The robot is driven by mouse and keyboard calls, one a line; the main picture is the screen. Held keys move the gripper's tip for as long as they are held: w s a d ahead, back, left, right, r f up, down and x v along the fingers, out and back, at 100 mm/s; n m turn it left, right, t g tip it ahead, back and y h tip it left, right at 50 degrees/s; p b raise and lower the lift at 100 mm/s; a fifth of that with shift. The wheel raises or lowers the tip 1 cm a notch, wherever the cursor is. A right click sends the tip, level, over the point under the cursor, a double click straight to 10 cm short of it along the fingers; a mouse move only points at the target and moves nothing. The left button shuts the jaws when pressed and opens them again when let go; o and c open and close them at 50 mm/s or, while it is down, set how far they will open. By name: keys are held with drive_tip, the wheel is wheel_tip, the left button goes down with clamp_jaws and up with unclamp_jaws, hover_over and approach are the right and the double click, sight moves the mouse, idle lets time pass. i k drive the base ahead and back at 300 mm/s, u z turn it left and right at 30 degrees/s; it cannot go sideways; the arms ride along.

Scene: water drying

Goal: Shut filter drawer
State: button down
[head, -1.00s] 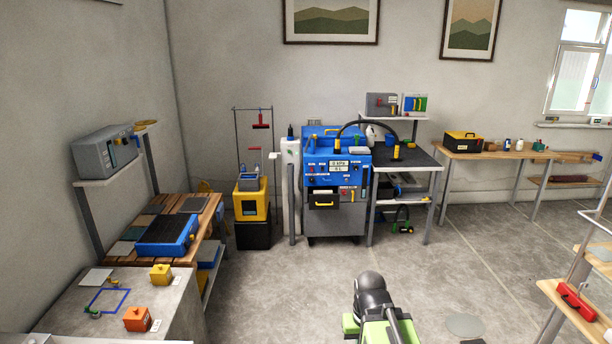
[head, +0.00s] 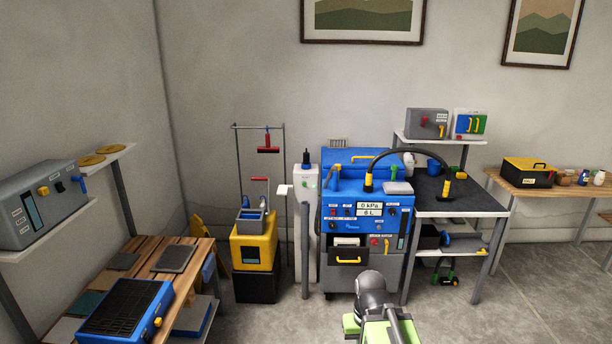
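The filter drawer (head: 348,260) looks to be the black-fronted drawer with a yellow handle on the blue and grey machine (head: 352,213). A pale piece shows just above its front, so it seems to stand partly out; how far, I cannot tell. My arm shows at the bottom centre, in front of and below the drawer, apart from the machine. The end of my gripper is not visible in this view.
A yellow bucket unit (head: 255,248) on a black base stands left of the machine. A dark-topped table (head: 460,202) adjoins its right side. A wooden bench (head: 195,262) is at the left. Grey floor is clear at the lower right.

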sight(338, 255)
drive_tip(key=u, duration=0.55)
drive_tip(key=i, duration=1.7)
drive_tip(key=u, duration=0.45)
drive_tip(key=k, duration=0.7)
drive_tip(key=u, duration=0.3)
drive_tip(key=i, duration=0.7)
drive_tip(key=z, duration=0.1)
